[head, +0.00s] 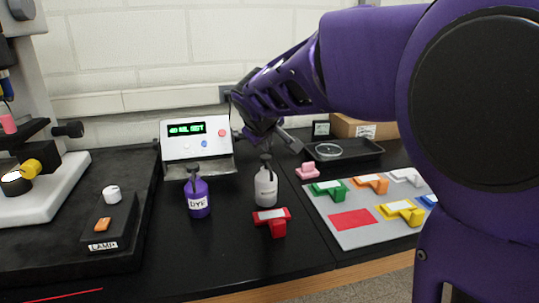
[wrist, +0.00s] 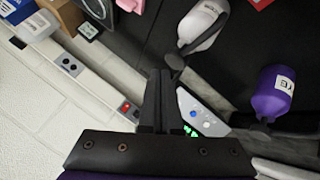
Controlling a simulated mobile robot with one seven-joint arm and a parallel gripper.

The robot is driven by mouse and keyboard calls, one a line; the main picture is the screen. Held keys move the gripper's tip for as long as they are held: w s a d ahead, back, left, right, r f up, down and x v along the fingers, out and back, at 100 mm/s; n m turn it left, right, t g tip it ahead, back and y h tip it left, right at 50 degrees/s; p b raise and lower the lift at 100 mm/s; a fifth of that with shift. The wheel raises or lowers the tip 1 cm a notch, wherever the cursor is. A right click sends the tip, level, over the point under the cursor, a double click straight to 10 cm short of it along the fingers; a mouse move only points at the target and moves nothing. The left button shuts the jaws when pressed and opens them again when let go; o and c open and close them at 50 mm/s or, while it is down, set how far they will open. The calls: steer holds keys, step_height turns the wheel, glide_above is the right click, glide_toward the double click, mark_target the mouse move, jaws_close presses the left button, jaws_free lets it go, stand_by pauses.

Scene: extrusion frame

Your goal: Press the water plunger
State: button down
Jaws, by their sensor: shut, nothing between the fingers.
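The white water bottle (head: 265,188) stands upright on the black bench, with its dark plunger (head: 265,160) on top. It also shows in the wrist view (wrist: 203,25), where its dark plunger head (wrist: 175,62) appears close to my fingertips. My gripper (wrist: 160,74) is shut and empty, pointing toward the plunger. In the head view my purple arm reaches over from the right and its end is above and behind the bottle. I cannot tell whether the fingers touch the plunger. The purple DYE bottle (head: 198,197) stands to the left, and shows in the wrist view (wrist: 272,92).
A white display box (head: 195,138) with green text stands behind the bottles. A red block (head: 272,221) is in front of the water bottle. A grey mat (head: 345,238) with coloured blocks lies right. A black tray (head: 343,152) is behind it. A lamp switch box (head: 106,221) is left.

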mark_target(267, 159)
steer(key=shift+f, duration=0.15)
steer(key=shift+f, duration=0.25)
steer(key=shift+f, duration=0.9)
stand_by(0.9)
steer(key=shift+r, duration=0.1)
steer(key=shift+r+p, duration=0.75)
steer(key=shift+r, duration=0.45)
steer(key=shift+r+p, duration=1.9)
steer(key=shift+r, duration=0.7)
